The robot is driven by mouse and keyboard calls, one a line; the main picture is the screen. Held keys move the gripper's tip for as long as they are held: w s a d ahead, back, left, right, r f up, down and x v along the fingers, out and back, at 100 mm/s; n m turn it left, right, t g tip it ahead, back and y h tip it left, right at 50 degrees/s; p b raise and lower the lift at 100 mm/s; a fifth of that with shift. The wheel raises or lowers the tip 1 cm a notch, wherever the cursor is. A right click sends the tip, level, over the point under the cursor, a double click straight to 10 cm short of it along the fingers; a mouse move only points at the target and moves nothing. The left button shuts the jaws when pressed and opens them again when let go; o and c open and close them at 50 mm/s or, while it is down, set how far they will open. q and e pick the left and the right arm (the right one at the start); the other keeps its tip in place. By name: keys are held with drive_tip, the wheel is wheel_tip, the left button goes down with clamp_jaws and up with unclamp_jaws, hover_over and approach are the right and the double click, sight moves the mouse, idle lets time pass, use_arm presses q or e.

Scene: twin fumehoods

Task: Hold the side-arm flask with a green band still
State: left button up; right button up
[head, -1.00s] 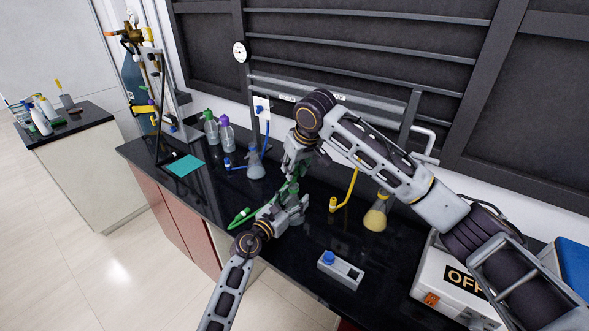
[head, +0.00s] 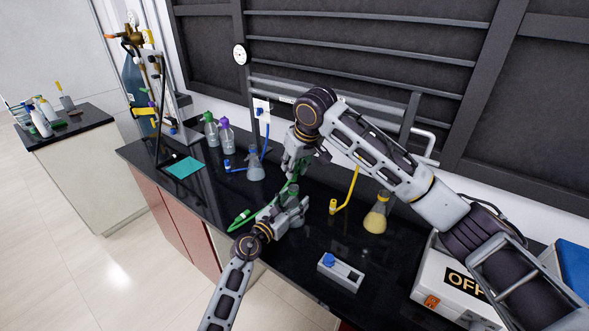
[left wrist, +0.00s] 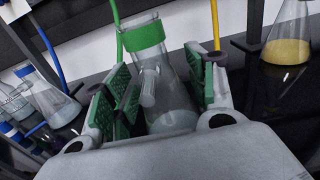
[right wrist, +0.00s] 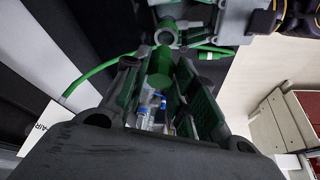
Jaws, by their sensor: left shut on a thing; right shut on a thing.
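The side-arm flask with a green band (left wrist: 172,78) is clear glass with pale grey liquid low inside; its band is round the neck, and its side arm faces the left wrist camera. My left gripper (head: 297,205) has its green pads on either side of the flask body and is shut on it, below the band. The hose's free end (head: 240,217) lies left of my left gripper.
A flask with a blue band (head: 255,167) stands behind left, and a yellow-band flask (head: 375,217) stands right. Blue and yellow hoses hang nearby. A grey block with a blue knob (head: 340,271) is in front right. A teal mat (head: 184,167) and two bottles are left.

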use_arm(q)
drive_tip(key=shift+f, duration=0.15)
use_arm(e)
drive_tip(key=shift+r, duration=2.8)
use_arm(q)
drive_tip(key=o, duration=1.3)
drive_tip(key=shift+s+a, duration=0.1)
drive_tip(key=shift+s, duration=0.05)
drive_tip(key=shift+v, duration=5.85)
